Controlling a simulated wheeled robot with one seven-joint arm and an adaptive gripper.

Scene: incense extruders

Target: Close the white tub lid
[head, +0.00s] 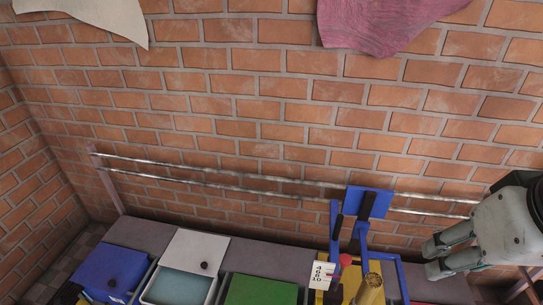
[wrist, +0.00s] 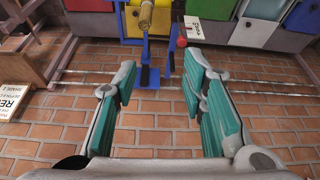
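The white tub (head: 148,294) stands at the lower left in the head view, partly cut off by the bottom edge. Its white lid (head: 196,248) is open at the back, with a dark knob (head: 204,265) near its lower edge, and the pale blue inside shows. A white panel in the wrist view (wrist: 253,33) looks like this lid. My gripper (head: 430,259) is at the far right, well away from the tub, with its fingers pointing left. In the wrist view, its two teal-padded fingers (wrist: 161,90) are wide apart with nothing between them.
A blue tub (head: 112,270) stands left of the white tub, and a green lid (head: 260,291) right of it. A blue-framed extruder (head: 335,230) and a white label card (head: 321,274) stand between the tubs and my gripper. A metal rail (head: 250,186) runs along the brick wall.

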